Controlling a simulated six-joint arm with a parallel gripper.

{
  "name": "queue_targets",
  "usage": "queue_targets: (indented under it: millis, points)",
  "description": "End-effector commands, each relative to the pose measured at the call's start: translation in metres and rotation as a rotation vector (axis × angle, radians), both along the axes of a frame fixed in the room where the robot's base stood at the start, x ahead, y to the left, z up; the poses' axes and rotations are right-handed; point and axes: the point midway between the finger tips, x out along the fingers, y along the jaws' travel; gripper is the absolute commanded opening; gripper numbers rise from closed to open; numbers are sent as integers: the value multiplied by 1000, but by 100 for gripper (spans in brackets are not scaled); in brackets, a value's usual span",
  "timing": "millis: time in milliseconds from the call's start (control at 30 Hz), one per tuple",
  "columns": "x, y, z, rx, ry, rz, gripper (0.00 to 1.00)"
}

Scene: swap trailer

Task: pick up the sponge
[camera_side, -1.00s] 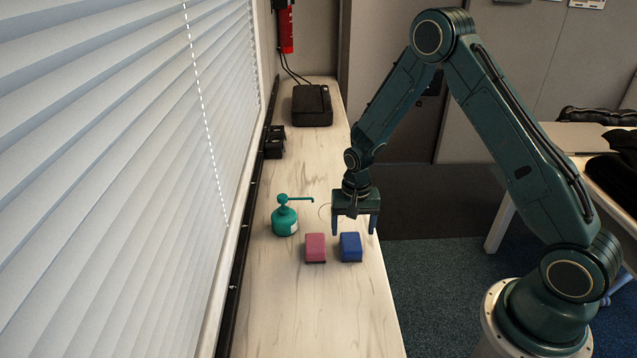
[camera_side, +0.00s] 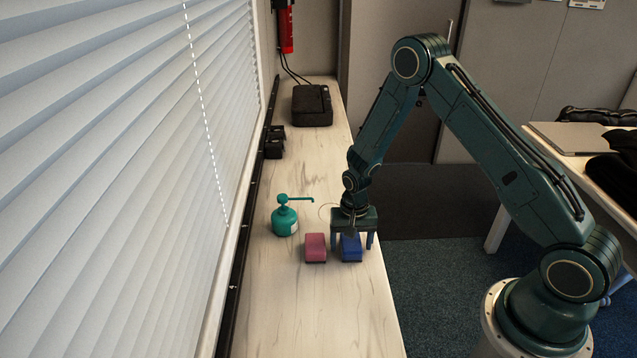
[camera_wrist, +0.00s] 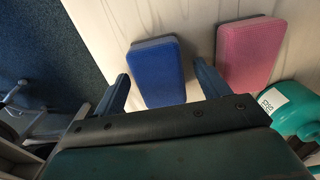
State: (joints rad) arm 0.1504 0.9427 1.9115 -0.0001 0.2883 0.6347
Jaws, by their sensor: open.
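A blue sponge (camera_side: 350,249) stands on the pale wooden counter, and a pink sponge (camera_side: 315,247) stands just to its left. My gripper (camera_side: 353,244) is open and low over the blue sponge, with its fingers apart on either side of it. In the wrist view the blue sponge (camera_wrist: 157,71) lies between and just beyond the open fingers of my gripper (camera_wrist: 160,85). The pink sponge (camera_wrist: 250,50) is outside, to the right of the right finger. I cannot tell whether the fingers touch the blue sponge.
A teal pump bottle (camera_side: 285,221) stands left of the gripper, behind the pink sponge. A black box (camera_side: 312,106) sits at the counter's far end. Blinds (camera_side: 120,180) border the counter's left side. The near part of the counter (camera_side: 320,320) is clear.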

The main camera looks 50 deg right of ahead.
Motion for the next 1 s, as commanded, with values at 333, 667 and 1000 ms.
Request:
queue_targets:
  millis: [333,667,1000]
  points:
    - [0,0,-1,0,-1,0,75]
    - [0,0,0,0,-1,0,41]
    - [0,0,0,0,-1,0,27]
